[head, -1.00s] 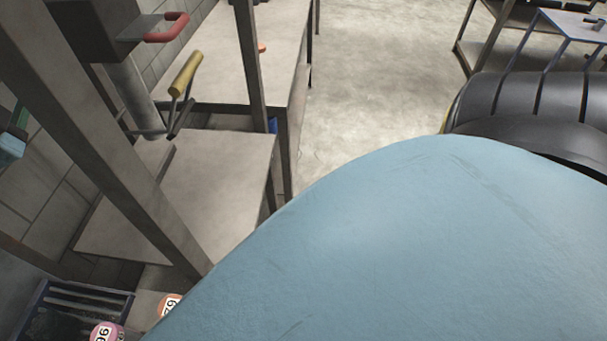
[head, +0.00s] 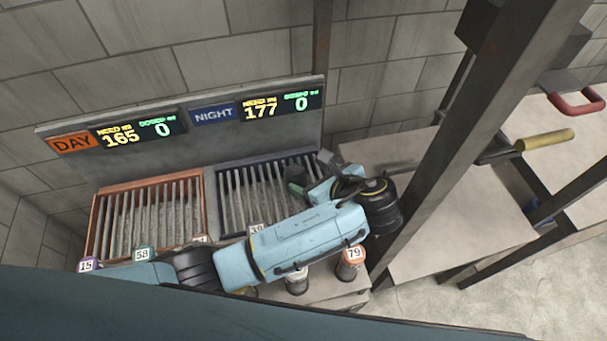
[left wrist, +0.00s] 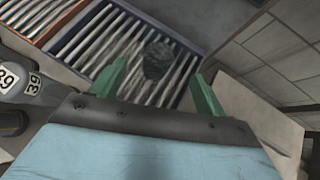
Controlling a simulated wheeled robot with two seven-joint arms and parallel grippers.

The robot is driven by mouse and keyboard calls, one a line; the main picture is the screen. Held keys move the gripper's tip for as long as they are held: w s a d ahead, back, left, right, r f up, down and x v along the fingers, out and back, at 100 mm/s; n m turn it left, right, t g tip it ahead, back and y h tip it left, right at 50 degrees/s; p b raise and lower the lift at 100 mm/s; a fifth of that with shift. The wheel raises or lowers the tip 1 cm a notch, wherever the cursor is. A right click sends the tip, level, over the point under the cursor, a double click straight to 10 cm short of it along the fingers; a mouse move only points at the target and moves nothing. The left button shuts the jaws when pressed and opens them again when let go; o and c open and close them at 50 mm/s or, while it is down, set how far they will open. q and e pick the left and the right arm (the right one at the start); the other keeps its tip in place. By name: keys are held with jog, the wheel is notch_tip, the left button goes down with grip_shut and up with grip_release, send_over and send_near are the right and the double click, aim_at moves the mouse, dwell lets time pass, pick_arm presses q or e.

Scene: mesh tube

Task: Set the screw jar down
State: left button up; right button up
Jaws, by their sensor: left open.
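My left gripper (head: 303,180) is over the right, dark-framed slatted rack (head: 232,205), its arm reaching across from the left. In the left wrist view its green fingers (left wrist: 158,75) are apart. A small dark, rough, rounded thing (left wrist: 158,58) shows between and beyond them against the slats. I cannot tell whether it is the screw jar, or whether it touches the fingers. A grey jar marked 39 (left wrist: 30,88) is left of the fingers; its label (head: 257,229) shows behind my arm in the head view. My right gripper is not in view.
An orange-framed rack (head: 150,215) is at left under the DAY sign (head: 72,142); the NIGHT sign (head: 214,115) is above the dark rack. Jars marked 15 (head: 88,265), 58 (head: 143,253) and 79 (head: 350,262) stand in front. A steel post (head: 450,150) rises at right.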

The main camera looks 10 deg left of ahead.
aim_at(290, 168)
pick_arm(q)
jog(key=b+x, duration=0.1)
jog(key=x, duration=1)
jog(key=shift+r, duration=0.1)
jog(key=shift+c, duration=0.2)
jog(key=c, duration=1)
jog(key=shift+c, duration=0.5)
jog(key=shift+r, duration=0.15)
